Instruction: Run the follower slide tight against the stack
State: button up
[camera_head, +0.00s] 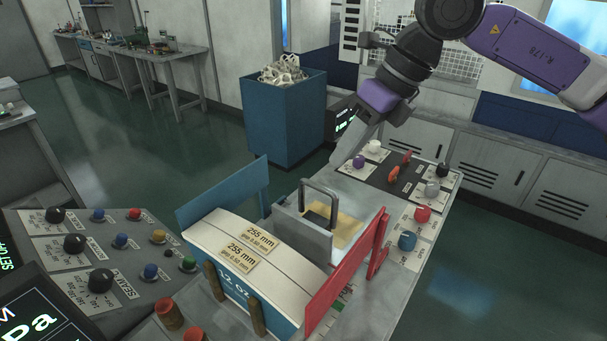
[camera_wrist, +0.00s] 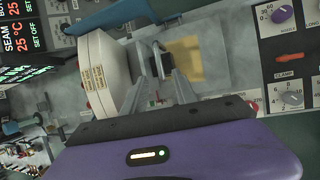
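The follower slide (camera_head: 303,239) is a grey metal plate with an upright dark handle (camera_head: 319,187). It stands directly behind the stack (camera_head: 215,236), a curved block of white sheets with a blue printed front and 255 mm labels. I cannot tell whether the slide touches the stack. In the wrist view the stack (camera_wrist: 103,78) is left of the slide and its handle (camera_wrist: 161,60). My gripper (camera_head: 340,155) is above the table behind the slide, apart from it. In the wrist view my gripper's fingers (camera_wrist: 150,80) are spread, with the handle showing beyond them. Nothing is held.
A blue side plate (camera_head: 235,190) and a red side plate (camera_head: 345,275) flank the stack. Wooden posts stand at its front. Labelled knobs (camera_head: 423,214) line the table's right edge, and a knob panel (camera_head: 100,240) is at left. A blue bin (camera_head: 283,120) stands behind.

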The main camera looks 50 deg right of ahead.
jog(key=shift+p+x, duration=0.7)
jog(key=shift+x, duration=3.2)
jog(key=shift+w, duration=0.1)
grip_shut()
jog(key=shift+r, duration=0.1)
